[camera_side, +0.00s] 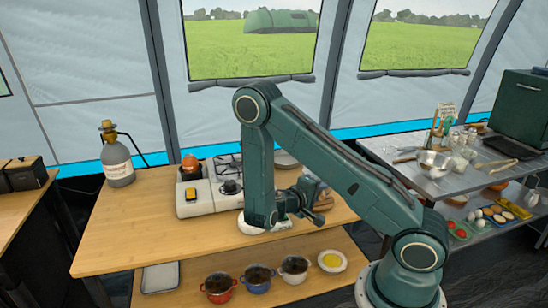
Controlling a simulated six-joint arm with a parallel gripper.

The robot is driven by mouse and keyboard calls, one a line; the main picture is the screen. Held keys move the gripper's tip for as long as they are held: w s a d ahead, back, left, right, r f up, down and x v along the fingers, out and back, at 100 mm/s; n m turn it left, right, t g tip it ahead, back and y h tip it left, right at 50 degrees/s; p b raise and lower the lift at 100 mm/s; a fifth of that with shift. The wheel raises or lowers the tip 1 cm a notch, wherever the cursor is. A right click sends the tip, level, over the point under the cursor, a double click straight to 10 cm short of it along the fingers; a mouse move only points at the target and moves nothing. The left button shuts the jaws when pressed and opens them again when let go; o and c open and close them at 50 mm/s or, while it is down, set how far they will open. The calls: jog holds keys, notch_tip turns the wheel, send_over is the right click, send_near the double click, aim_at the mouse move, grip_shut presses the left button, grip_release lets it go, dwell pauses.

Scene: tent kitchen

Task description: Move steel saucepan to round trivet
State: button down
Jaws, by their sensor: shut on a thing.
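My gripper (316,201) is low over the wooden table, right of my upright wrist link, and is shut. What lies between its fingers is largely hidden by my arm, and I cannot make out its outline. A grey round metal thing (287,160), perhaps the steel saucepan, shows partly behind my arm at the right end of the stove. A pale round rim (244,226) shows on the table below my wrist; I cannot tell whether it is a plate or the round trivet. A brown wooden thing (327,203) lies just beside the gripper, partly covered.
A gas bottle (118,160) stands at the back left. The table's left part is clear. Several pots stand on the shelf below. A metal bench (390,178) with kitchenware is at right.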

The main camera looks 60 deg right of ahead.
jog(key=shift+f, duration=0.25)
jog(key=shift+f, duration=2.05)
jog(key=c, duration=1.3)
grip_release()
jog(key=shift+c, duration=0.2)
jog(key=v, duration=1.2)
